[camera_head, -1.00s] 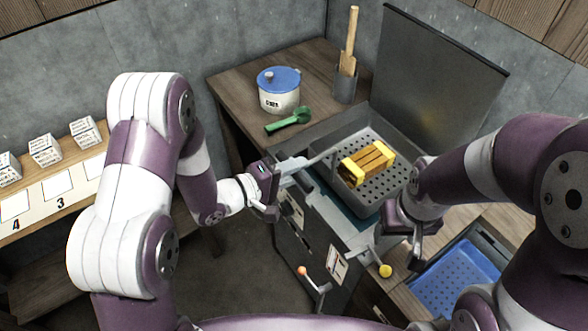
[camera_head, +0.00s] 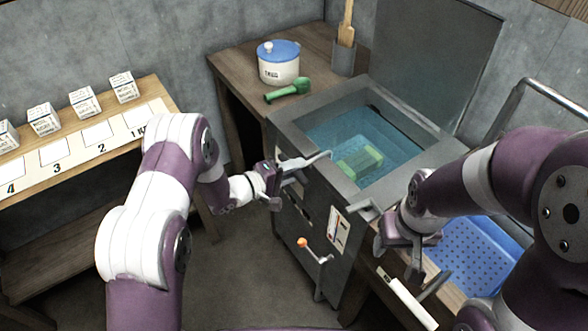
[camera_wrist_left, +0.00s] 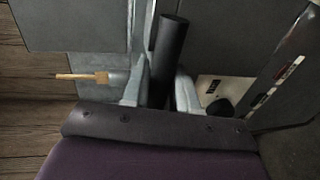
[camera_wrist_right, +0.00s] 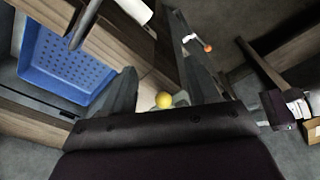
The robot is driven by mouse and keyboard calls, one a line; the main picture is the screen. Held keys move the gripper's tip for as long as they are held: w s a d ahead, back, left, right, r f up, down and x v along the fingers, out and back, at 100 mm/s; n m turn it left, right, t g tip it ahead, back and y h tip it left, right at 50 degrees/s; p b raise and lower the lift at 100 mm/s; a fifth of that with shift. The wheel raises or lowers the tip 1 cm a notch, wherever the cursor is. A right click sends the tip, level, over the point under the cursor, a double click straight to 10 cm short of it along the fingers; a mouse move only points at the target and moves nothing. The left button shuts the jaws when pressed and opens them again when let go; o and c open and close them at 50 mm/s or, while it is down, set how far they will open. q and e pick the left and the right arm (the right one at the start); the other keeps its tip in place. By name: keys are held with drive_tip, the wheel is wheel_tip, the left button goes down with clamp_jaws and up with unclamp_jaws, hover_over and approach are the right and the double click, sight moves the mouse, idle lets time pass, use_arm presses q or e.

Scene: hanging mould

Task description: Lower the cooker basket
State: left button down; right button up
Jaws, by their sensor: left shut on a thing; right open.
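The cooker (camera_head: 290,130) is a grey metal tank of blue-green water. A block-shaped mould (camera_head: 358,162) shows below the surface, tinted green. The basket under it is hard to make out through the water. My left gripper (camera_head: 275,183) is beside the cooker's left wall, shut on a dark bar, the basket handle (camera_wrist_left: 168,50). A grey arm of the handle (camera_head: 308,160) reaches over the rim.
A blue perforated tray (camera_head: 470,255) lies to the right. A lever with an orange knob (camera_head: 302,242) is on the cooker's front. A numbered shelf with small boxes (camera_head: 81,101) is left.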

use_arm(q)
drive_tip(key=shift+f, duration=0.4)
drive_tip(key=shift+s+f, duration=0.1)
drive_tip(key=c, duration=1)
unclamp_jaws()
drive_tip(key=shift+a, duration=0.25)
drive_tip(key=v, duration=1.2)
drive_tip(key=shift+s, duration=0.15)
